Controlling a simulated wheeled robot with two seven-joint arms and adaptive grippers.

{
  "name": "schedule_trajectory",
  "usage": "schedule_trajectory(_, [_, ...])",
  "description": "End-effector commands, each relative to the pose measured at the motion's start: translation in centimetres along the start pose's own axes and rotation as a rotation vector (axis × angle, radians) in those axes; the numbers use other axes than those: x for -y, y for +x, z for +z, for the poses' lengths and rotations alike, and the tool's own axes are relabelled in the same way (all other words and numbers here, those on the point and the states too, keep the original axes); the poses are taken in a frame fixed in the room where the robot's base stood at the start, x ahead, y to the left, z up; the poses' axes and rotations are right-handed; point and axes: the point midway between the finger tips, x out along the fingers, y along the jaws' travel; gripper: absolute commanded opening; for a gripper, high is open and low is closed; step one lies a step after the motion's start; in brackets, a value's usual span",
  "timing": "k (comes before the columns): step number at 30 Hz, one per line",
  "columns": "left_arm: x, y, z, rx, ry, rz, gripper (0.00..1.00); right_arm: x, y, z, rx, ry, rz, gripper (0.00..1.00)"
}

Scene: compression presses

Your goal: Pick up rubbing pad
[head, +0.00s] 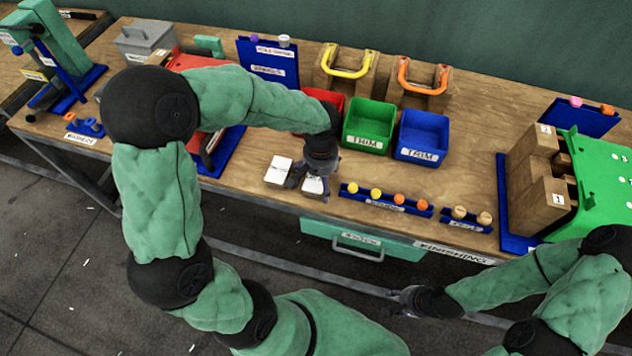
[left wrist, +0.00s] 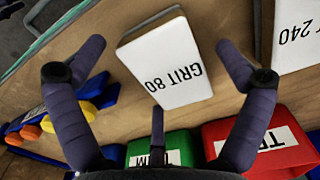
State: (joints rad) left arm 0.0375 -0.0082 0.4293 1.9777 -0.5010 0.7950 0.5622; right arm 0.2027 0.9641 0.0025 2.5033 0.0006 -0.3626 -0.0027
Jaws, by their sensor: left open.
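Two white-topped rubbing pads lie on the wooden bench. The one marked GRIT 80 (left wrist: 167,72) is the right-hand pad (head: 315,187) in the head view. The other, marked 240 (left wrist: 296,38), is the left-hand pad (head: 278,171). My left gripper (head: 306,178) is above the GRIT 80 pad and partly hides it. In the left wrist view its fingers (left wrist: 158,48) are open, spread on either side of that pad with gaps showing. My right gripper (head: 402,299) is low in front of the bench, dark and too small to read.
A green bin (head: 368,143) and a blue bin (head: 424,153) stand behind the pads; a red bin (head: 321,96) is partly hidden by my left arm. A blue rack (head: 387,207) of yellow and orange pegs lies to the right. A drawer (head: 362,241) is below the bench edge.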

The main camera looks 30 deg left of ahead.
Motion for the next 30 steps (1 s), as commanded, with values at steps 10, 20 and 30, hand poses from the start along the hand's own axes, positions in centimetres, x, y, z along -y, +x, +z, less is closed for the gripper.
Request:
schedule_trajectory(10, [0.0, -0.1, 0.0, 0.000, 0.000, 0.000, 0.45, 0.0, -0.1, 0.0, 0.000, 0.000, 0.000, 0.40])
schedule_trajectory(20, [0.0, -0.2, 0.0, 0.000, 0.000, 0.000, 0.45, 0.0, -0.1, 0.0, 0.000, 0.000, 0.000, 0.40])
schedule_trajectory(30, [-0.1, -3.3, -0.1, -0.002, -0.001, 0.001, 0.45, 0.6, -1.8, 0.1, 0.000, 0.000, 0.000, 0.40])
